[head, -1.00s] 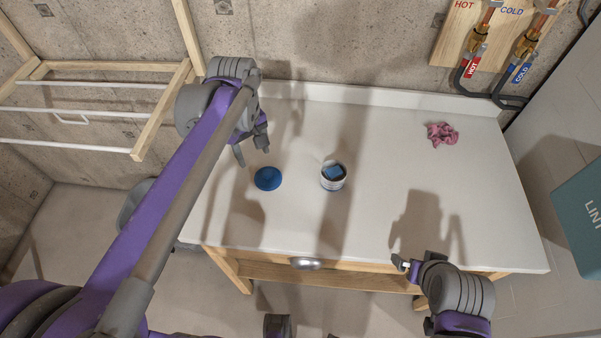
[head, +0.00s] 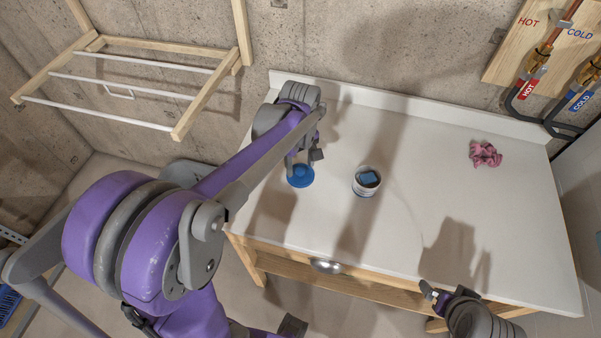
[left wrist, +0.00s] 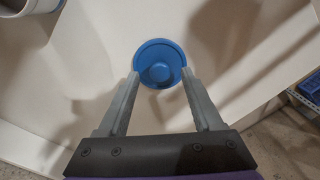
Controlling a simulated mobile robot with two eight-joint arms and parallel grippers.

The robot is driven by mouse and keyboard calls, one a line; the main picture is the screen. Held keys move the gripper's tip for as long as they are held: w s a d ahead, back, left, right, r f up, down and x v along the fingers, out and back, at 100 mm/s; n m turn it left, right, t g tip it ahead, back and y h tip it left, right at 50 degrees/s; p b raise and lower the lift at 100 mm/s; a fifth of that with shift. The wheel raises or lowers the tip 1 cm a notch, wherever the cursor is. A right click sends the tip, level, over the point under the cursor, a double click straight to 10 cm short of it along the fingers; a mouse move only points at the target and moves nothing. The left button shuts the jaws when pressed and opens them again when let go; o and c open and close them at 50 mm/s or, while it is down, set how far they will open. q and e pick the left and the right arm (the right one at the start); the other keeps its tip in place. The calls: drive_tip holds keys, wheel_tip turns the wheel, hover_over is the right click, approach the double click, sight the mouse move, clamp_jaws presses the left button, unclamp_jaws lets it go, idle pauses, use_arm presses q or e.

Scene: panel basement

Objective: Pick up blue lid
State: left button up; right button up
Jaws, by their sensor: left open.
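The blue lid (head: 300,177) lies flat on the white table. It is round with a raised knob in its middle, as the left wrist view shows (left wrist: 160,58). My left gripper (head: 302,160) is above the lid and partly covers it in the head view. In the left wrist view its two fingers (left wrist: 159,80) are open, with the tips on either side of the lid's near part and nothing gripped. My right gripper (head: 431,292) is by the table's front edge at lower right; its jaw opening is too small to judge.
A white tin (head: 366,188) with something blue inside stands right of the lid. A crumpled pink cloth (head: 485,154) lies at the table's right. The white table (head: 430,180) is otherwise clear. A wooden drying rack (head: 190,110) hangs on the wall at left.

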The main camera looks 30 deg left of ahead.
use_arm(q)
drive_tip(key=shift+f, duration=0.65)
clamp_jaws()
drive_tip(key=shift+r, duration=0.1)
